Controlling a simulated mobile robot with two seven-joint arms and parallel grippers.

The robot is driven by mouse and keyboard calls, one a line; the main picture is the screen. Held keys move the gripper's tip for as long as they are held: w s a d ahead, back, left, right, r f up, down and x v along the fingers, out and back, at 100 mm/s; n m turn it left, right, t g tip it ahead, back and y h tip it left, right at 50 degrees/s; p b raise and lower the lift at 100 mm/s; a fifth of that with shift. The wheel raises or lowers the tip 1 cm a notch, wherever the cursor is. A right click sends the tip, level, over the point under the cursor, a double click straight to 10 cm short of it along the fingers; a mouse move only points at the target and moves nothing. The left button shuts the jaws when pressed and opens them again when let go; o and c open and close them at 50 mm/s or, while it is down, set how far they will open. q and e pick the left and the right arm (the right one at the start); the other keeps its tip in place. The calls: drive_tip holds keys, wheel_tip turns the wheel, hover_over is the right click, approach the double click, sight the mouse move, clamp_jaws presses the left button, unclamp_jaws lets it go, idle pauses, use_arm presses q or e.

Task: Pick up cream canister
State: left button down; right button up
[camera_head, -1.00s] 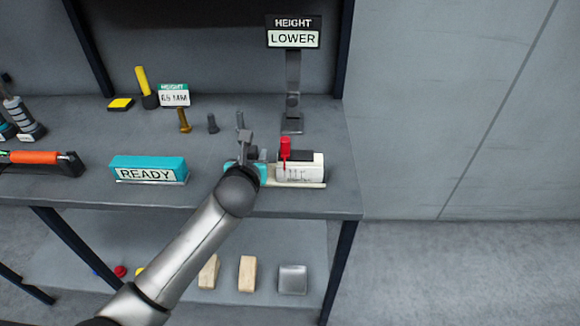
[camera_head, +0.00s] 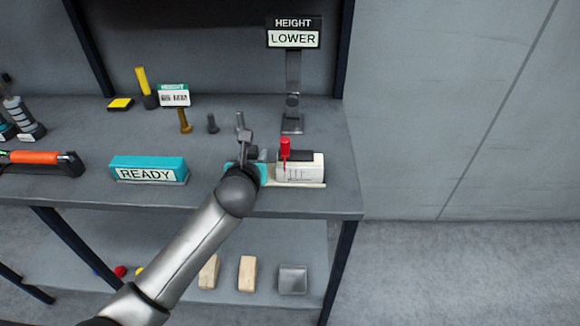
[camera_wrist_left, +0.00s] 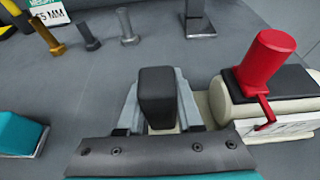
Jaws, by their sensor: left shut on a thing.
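The cream canister (camera_head: 300,170) lies on its side at the right of the bench, with a dark top and a red knob (camera_head: 285,148). In the left wrist view the canister (camera_wrist_left: 222,98) is at the right, its red knob (camera_wrist_left: 266,62) standing up. My left gripper (camera_head: 246,150) is just left of the canister. In the wrist view a dark grey block (camera_wrist_left: 157,95) sits between pale grey side pieces. My gripper is shut on it; I cannot tell what the block belongs to. A teal body (camera_head: 263,174) shows partly behind my wrist. My right gripper is out of view.
The teal READY block (camera_head: 148,168) stands left of my gripper. Bolts (camera_head: 184,120) stand behind it, and the LOWER sign post (camera_head: 292,85) rises behind the canister. The bench's right edge lies close beyond the canister. Wooden blocks (camera_head: 247,273) lie on the lower shelf.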

use_arm(q)
wheel_tip(320, 180, up, 9)
drive_tip(key=shift+f, duration=4.05)
drive_tip(key=shift+f, duration=0.4)
drive_tip(key=shift+f, duration=0.15)
